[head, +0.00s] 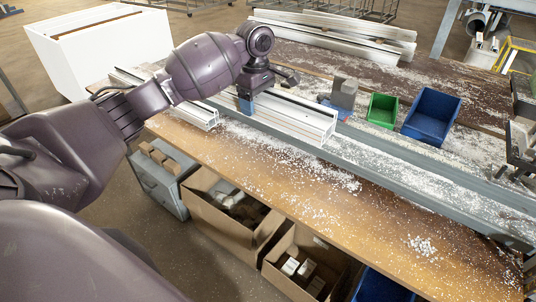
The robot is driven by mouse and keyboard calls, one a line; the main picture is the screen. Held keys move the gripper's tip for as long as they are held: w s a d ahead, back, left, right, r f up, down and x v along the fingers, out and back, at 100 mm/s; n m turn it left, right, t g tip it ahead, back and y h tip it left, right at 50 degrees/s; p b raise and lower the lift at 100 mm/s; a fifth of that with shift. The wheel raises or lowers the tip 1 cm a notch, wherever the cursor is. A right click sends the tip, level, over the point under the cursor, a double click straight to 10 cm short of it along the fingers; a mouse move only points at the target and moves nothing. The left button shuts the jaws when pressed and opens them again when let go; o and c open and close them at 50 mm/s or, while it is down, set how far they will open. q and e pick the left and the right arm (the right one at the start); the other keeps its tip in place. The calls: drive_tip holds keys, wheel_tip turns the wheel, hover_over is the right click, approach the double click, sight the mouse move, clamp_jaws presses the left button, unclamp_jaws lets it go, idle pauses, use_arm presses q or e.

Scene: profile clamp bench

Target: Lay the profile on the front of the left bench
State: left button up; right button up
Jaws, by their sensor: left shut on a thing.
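My left gripper (247,106) reaches down from the end of my purple arm and is shut on the white profile (305,122). The profile is a long white hollow bar, lying lengthwise along the grey metal rail of the bench. Its cut end faces right and its left part is partly hidden behind my arm. I cannot tell whether it rests on the rail or hangs just above it. The bench (290,172) has a brown wooden front strip strewn with white chips. My right gripper is not in view.
Another white profile (203,117) lies to the left. A grey block (344,93), a green bin (382,110) and a blue bin (432,116) stand right of the profile. More profiles (335,35) lie behind. Cardboard boxes (232,208) stand below the bench. The wooden front strip is free of large objects.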

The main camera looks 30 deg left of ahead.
use_arm(q)
drive_tip(key=shift+w+r, duration=0.1)
drive_tip(key=shift+w, duration=0.15)
drive_tip(key=shift+w+f, duration=0.1)
drive_tip(key=shift+f, duration=0.15)
drive_tip(key=b, duration=0.2)
approach(260, 162)
drive_tip(key=shift+f+b, duration=0.3)
drive_tip(key=shift+f, duration=0.25)
wheel_tip(260, 162, down, 5)
drive_tip(key=shift+b, duration=0.55)
drive_tip(key=shift+f, duration=0.3)
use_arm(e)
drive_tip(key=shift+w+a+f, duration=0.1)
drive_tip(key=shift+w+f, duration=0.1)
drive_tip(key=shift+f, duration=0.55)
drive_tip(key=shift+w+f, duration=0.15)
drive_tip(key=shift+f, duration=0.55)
